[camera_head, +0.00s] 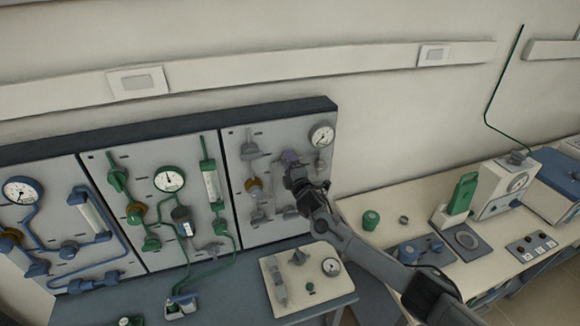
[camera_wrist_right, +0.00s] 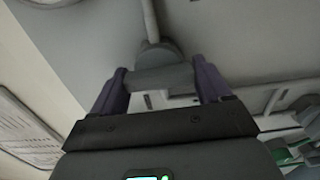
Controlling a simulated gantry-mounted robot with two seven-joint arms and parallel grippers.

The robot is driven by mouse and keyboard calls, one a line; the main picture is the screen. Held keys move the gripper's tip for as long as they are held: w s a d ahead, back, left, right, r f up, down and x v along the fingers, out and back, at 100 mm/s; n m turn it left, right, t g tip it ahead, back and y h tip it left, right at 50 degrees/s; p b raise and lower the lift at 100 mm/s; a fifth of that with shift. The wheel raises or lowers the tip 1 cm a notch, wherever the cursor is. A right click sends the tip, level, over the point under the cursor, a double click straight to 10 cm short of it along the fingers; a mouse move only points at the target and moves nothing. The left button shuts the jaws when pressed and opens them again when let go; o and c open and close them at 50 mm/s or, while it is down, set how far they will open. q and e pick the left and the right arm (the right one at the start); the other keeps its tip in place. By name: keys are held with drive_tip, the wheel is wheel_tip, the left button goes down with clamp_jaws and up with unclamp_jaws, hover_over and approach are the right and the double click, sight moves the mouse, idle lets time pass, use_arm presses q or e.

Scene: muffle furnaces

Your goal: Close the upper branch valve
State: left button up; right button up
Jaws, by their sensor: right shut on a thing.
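The grey valve panel (camera_head: 283,225) is the rightmost wall panel. My right gripper (camera_head: 291,162) is at its upper middle, below and left of a round gauge (camera_head: 321,135). In the right wrist view, the purple fingers of my right gripper (camera_wrist_right: 159,82) stand on either side of a grey valve handle (camera_wrist_right: 158,77), shut on it. The handle sits in front of a round grey body with a pipe running up from it. In the head view my gripper hides most of this valve. My left gripper is not in view.
Another grey valve (camera_head: 250,151) is to the left on the same panel. A green-piped panel (camera_head: 135,170) and a blue-piped panel (camera_head: 40,245) are further left. A pale fixture plate (camera_head: 322,289) lies on the bench below. A side bench (camera_head: 385,215) with instruments is at right.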

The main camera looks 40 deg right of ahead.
drive_tip(key=o, duration=0.9)
drive_tip(key=shift+o, duration=0.3)
drive_tip(key=v, duration=1.1)
drive_tip(key=shift+b, duration=0.35)
drive_tip(key=shift+w, duration=0.1)
